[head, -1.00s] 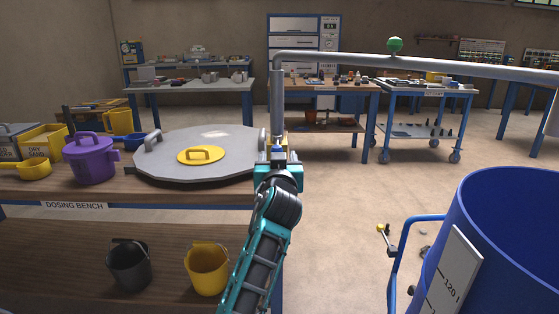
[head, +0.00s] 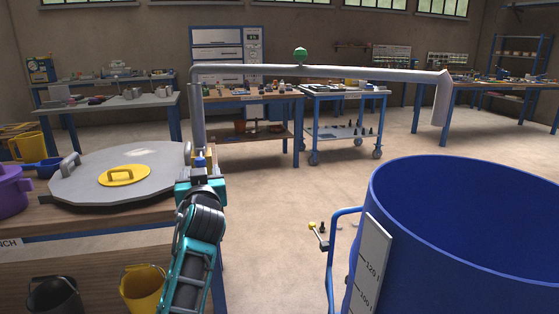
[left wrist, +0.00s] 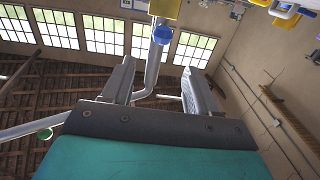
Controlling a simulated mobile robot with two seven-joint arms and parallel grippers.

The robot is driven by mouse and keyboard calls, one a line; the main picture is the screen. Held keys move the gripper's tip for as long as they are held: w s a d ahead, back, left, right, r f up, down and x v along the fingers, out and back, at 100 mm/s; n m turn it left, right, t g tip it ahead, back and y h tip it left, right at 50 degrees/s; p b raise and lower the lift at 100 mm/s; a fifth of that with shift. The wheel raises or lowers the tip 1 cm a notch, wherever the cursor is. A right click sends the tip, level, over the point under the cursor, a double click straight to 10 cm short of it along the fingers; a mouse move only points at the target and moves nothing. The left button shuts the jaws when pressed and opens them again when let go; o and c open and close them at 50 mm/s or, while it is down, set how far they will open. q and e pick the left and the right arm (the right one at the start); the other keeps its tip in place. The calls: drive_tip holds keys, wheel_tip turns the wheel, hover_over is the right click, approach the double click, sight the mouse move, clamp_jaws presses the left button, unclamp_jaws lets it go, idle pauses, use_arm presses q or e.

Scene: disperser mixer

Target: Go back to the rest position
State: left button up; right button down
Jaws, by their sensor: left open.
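My left gripper (head: 200,174) is in the head view at the right edge of the dosing bench, in front of the grey pipe's upright (head: 198,112). In the left wrist view its two fingers (left wrist: 158,88) stand apart and open, with no object held between them. A blue round knob (left wrist: 162,35) below a yellow block (left wrist: 165,8) shows beyond the fingers, apart from them. The grey pipe (left wrist: 153,65) passes behind the gap. In the head view the gripper partly hides the yellow block and blue knob. My right gripper is not in view.
The bench (head: 100,222) carries a grey lid (head: 85,180) with a yellow hatch (head: 124,175) and a purple pot (head: 12,192). A blue vat (head: 455,270) stands at right. The pipe's horizontal arm (head: 360,73) spans overhead.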

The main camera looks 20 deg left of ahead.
use_arm(q)
drive_tip(key=s+d+f+m+g+h+p, duration=0.1)
drive_tip(key=s+d+f+m+h+p, duration=0.4)
drive_tip(key=s+f, duration=0.45)
drive_tip(key=s+d+f+m+g+h+p, duration=0.2)
drive_tip(key=s+d+f+m+h+p, duration=0.15)
drive_tip(key=s+d+f, duration=0.5)
drive_tip(key=s+d+f+g+h+p, duration=0.1)
drive_tip(key=s+f, duration=0.4)
drive_tip(key=s, duration=0.6)
drive_tip(key=shift+s+d+f+g+h+p, duration=0.2)
drive_tip(key=shift+d+f+g+h+p, duration=0.15)
drive_tip(key=shift+d+h, duration=0.55)
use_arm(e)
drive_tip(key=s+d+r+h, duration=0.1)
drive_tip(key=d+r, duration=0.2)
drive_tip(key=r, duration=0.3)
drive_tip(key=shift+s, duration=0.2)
use_arm(q)
drive_tip(key=shift+a+r, duration=0.1)
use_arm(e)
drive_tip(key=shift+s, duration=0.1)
